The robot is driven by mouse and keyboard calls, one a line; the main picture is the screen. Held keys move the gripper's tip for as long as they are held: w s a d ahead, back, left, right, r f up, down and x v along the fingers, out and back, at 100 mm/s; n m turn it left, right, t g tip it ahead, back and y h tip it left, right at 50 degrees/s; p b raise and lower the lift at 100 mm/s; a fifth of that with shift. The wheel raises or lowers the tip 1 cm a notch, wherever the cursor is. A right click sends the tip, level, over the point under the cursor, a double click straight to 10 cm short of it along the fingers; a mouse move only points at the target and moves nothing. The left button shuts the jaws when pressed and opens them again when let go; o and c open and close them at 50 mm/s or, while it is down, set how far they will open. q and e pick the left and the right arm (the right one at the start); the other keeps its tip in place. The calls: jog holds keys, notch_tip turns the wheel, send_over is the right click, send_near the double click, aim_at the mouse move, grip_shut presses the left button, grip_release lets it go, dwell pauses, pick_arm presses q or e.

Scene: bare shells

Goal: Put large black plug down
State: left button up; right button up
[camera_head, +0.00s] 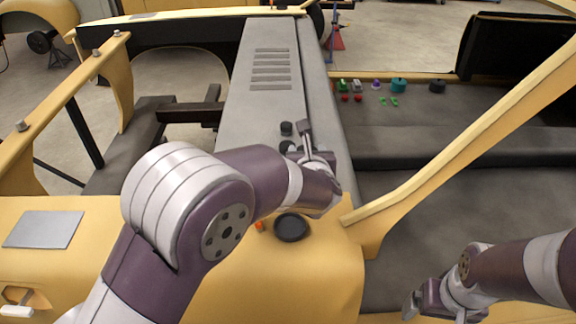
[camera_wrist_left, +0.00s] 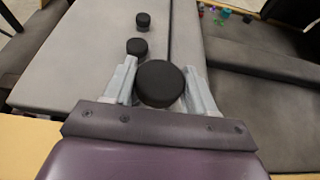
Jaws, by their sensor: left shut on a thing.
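My left gripper (camera_head: 308,142) is over the grey central panel. In the left wrist view (camera_wrist_left: 160,84) it is shut on a large black plug (camera_wrist_left: 161,80), a round, flat-topped cylinder between the two grey fingers. In the head view I cannot make out the held plug clearly. Two more black plugs stand ahead of it on the grey panel, a near one (camera_wrist_left: 137,47) and a far one (camera_wrist_left: 143,20). The far one also shows in the head view (camera_head: 286,128). My right gripper (camera_head: 430,300) is at the lower right, away from the plugs; its jaw opening is unclear.
A black round disc (camera_head: 291,228) lies on the yellow bodywork (camera_head: 310,275), near my left wrist. Several small coloured parts and a dark plug (camera_head: 437,87) sit on the grey ledge at the right. A yellow bar (camera_head: 470,140) slants across the right side. The grey panel (camera_head: 268,100) has bare room.

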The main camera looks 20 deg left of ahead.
pick_arm(q)
jog(key=a+f, duration=0.1)
jog(key=w+a+f, duration=0.1)
jog(key=a, duration=0.1)
jog(key=a+f, duration=0.1)
jog(key=shift+w+a+f, duration=0.15)
jog(key=shift+w+a, duration=0.25)
notch_tip(320, 180, down, 4)
jog(key=shift+s+r+p, duration=0.15)
jog(key=shift+r+p, duration=0.1)
jog(key=shift+p, duration=0.25)
jog(key=shift+f, duration=0.15)
jog(key=o, duration=0.9)
jog(key=shift+o, duration=0.8)
jog(key=b+v, duration=0.1)
jog(key=v, duration=1.1)
